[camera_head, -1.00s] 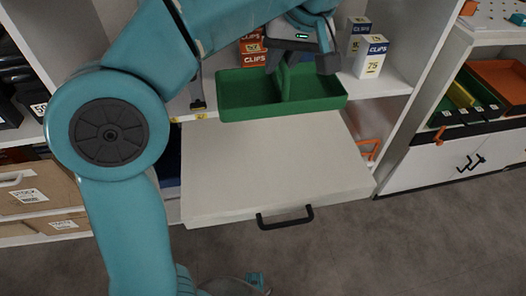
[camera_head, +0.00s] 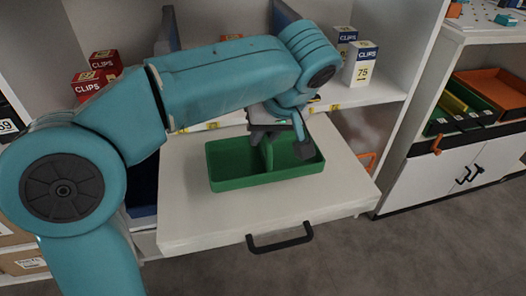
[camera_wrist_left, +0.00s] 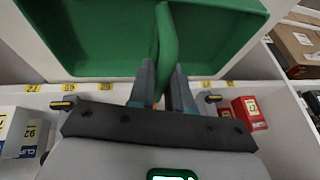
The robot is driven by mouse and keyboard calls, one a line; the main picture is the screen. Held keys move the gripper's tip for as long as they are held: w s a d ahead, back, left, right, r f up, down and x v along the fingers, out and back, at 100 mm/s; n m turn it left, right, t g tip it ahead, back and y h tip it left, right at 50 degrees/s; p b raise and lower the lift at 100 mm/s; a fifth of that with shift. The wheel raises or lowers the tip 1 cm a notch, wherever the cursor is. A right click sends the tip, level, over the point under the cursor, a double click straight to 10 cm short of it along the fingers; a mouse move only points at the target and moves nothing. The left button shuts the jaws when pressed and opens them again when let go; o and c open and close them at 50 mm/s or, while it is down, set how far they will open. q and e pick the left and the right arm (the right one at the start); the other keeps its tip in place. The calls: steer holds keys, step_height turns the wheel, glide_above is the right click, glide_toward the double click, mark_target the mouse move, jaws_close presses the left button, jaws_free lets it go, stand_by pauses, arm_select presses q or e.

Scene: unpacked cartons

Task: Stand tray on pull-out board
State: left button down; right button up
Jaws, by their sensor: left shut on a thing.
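The green tray (camera_head: 237,182) is a shallow two-compartment box with a raised middle divider. In the head view it is upright over the middle of the pale pull-out board (camera_head: 190,222), which sticks out from the shelf with a black handle at its front. I cannot tell for sure whether the tray's underside touches the board. My left gripper (camera_head: 270,142) is over the tray, shut on the divider. In the left wrist view the fingers (camera_wrist_left: 160,85) grip the green divider of the tray (camera_wrist_left: 85,40) from both sides. My right gripper is not seen.
CLIPS boxes, white (camera_head: 361,64) and red (camera_head: 104,63), stand on the shelf behind the board. A white cabinet (camera_head: 455,170) with orange and green trays above it is at the right. Bare board shows in front of the tray.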

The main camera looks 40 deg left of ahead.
mark_target(261, 150)
arm_select(q)
step_height(261, 150, down, 3)
steer(key=shift+f+b, duration=0.15)
steer(key=shift+b, duration=0.4)
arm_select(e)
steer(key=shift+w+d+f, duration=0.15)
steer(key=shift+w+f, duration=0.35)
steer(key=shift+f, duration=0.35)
arm_select(q)
steer(key=shift+f, duration=0.1)
steer(key=c, duration=1.1)
jaws_free()
steer(key=shift+o, duration=0.2)
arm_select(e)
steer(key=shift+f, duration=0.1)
